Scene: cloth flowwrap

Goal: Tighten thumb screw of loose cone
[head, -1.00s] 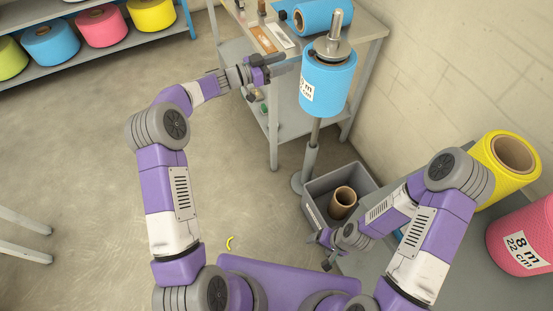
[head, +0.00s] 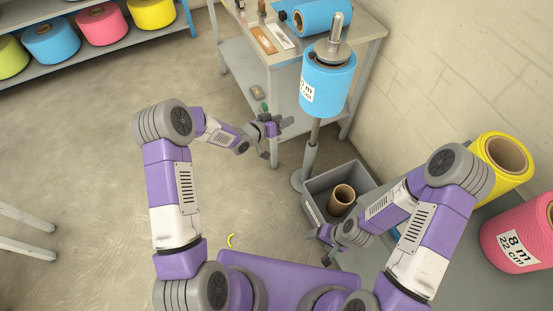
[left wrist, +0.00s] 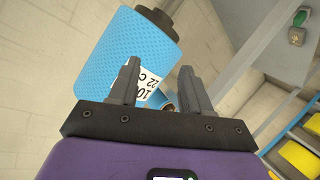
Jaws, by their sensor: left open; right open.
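A blue roll (head: 328,85) with a white label hangs on an upright spindle (head: 340,20). A grey metal cone (head: 332,52) sits on the spindle at the roll's top; its thumb screw is too small to make out. My left gripper (head: 286,124) is open and empty, left of the spindle post and lower than the roll, apart from both. In the left wrist view, the blue roll (left wrist: 130,50) lies beyond the open fingers (left wrist: 160,80), with a dark round end piece (left wrist: 158,15) at its top. My right gripper (head: 319,248) is open and empty near the grey bin.
A grey bin (head: 315,207) holding a brown core (head: 341,198) stands by the spindle's base. A grey workbench (head: 365,40) with another blue roll stands behind. Yellow and pink rolls (head: 520,240) are at right.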

